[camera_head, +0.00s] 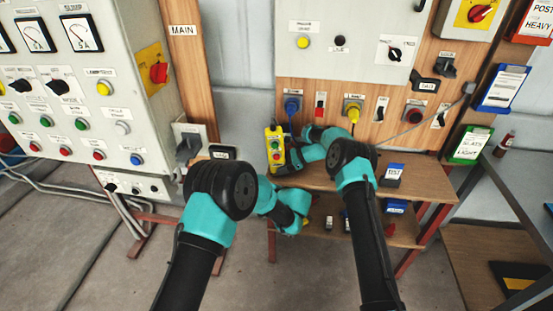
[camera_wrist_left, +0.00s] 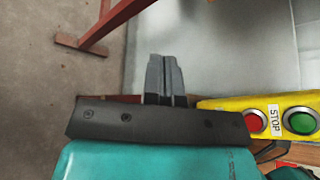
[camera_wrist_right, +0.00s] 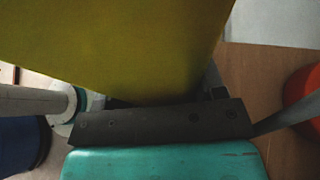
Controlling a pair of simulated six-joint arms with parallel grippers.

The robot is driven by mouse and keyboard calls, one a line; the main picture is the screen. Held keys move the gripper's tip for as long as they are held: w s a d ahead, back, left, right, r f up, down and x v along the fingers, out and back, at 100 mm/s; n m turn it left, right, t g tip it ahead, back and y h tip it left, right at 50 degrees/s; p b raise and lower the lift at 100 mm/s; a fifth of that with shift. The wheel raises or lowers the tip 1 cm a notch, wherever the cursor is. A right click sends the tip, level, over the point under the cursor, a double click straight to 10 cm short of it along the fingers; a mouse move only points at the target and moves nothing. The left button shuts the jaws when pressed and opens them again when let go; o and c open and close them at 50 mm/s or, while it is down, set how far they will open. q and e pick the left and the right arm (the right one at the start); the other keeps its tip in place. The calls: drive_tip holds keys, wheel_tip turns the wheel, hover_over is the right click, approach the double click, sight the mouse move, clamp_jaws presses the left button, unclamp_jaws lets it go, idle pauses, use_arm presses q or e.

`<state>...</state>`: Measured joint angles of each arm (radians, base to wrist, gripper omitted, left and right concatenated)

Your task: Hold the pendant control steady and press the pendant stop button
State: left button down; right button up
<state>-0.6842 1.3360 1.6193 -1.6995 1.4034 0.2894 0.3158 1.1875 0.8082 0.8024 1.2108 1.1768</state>
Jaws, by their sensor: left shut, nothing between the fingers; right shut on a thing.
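The yellow pendant control (camera_head: 274,139) stands upright in front of the wooden panel in the head view. Its red button (camera_wrist_left: 255,121), beside a STOP label, and a green button (camera_wrist_left: 302,121) show at the right of the left wrist view. My right gripper (camera_head: 286,161) is shut on the pendant, whose yellow body fills the top of the right wrist view (camera_wrist_right: 110,45) and hides most of the fingers. My left gripper (camera_wrist_left: 165,80) is shut and empty, beside the pendant and apart from the red button. Its fingers are not clear in the head view.
A wooden shelf (camera_head: 425,180) with small labelled boxes (camera_head: 391,175) lies below the panel. Blue (camera_head: 292,104) and yellow (camera_head: 352,109) sockets with plugs sit above it. A grey control cabinet (camera_head: 125,75) stands at the left. Open floor (camera_head: 60,250) shows at the lower left.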

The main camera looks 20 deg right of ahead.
sight(276, 157)
use_arm(q)
drive_tip(key=s+d+r+t, duration=0.1)
drive_tip(key=d+r+t, duration=0.3)
drive_tip(key=d+r, duration=0.2)
drive_tip(key=shift+s+d+m, duration=0.15)
drive_tip(key=shift+d+m, duration=0.15)
drive_tip(key=shift+d, duration=0.8)
drive_tip(key=w+d, duration=0.2)
drive_tip(key=w, duration=0.6)
drive_tip(key=shift+w+d, duration=0.25)
drive_tip(key=shift+d, duration=0.05)
idle(1.1)
drive_tip(key=shift+w+d, duration=0.1)
drive_tip(key=shift+w, duration=0.25)
drive_tip(key=shift+w+d, duration=0.15)
drive_tip(key=shift+w, duration=0.35)
idle(1.0)
drive_tip(key=shift+s, duration=0.1)
drive_tip(key=shift+s+a, duration=0.3)
drive_tip(key=shift+s, duration=0.5)
